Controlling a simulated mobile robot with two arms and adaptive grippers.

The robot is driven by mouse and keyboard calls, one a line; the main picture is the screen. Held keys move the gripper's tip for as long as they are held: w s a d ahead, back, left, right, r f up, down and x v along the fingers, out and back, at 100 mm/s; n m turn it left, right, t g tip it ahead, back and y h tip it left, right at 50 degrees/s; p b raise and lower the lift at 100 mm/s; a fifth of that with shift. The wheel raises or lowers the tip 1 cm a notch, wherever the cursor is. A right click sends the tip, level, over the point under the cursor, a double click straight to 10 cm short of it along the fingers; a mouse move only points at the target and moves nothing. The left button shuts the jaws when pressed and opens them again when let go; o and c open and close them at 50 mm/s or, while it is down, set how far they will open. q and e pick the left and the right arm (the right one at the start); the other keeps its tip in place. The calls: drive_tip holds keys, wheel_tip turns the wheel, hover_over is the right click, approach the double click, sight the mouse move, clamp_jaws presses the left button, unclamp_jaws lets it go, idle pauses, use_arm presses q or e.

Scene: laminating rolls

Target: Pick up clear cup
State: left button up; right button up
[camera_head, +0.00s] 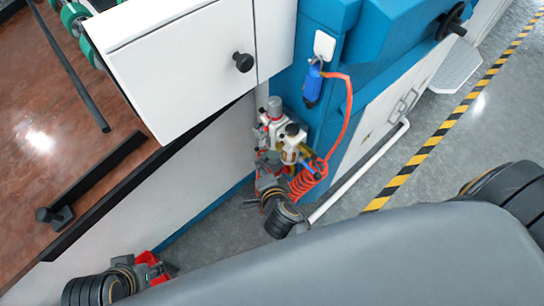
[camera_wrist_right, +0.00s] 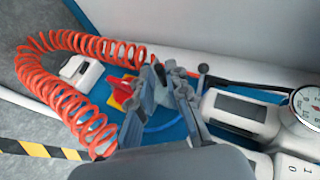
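I cannot make out a separate clear cup in either view. An air regulator unit (camera_head: 285,135) with a small yellowish bowl under it is mounted on the side of the blue machine. My right gripper (camera_head: 267,182) is just below and in front of this unit, and it partly hides what is behind. In the right wrist view my right gripper (camera_wrist_right: 164,75) has its fingers pointing at the blue panel, with tips close together; whether anything is between them is unclear.
A coiled orange hose (camera_head: 308,180) hangs right beside my right gripper; it also shows in the right wrist view (camera_wrist_right: 60,85). A red knob (camera_wrist_right: 121,91) and a pressure gauge (camera_wrist_right: 307,105) are close by. A white cabinet (camera_head: 185,65) stands left. Floor is open right, past yellow-black tape (camera_head: 430,145).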

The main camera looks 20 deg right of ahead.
drive_tip(key=shift+x, duration=1.4)
clamp_jaws()
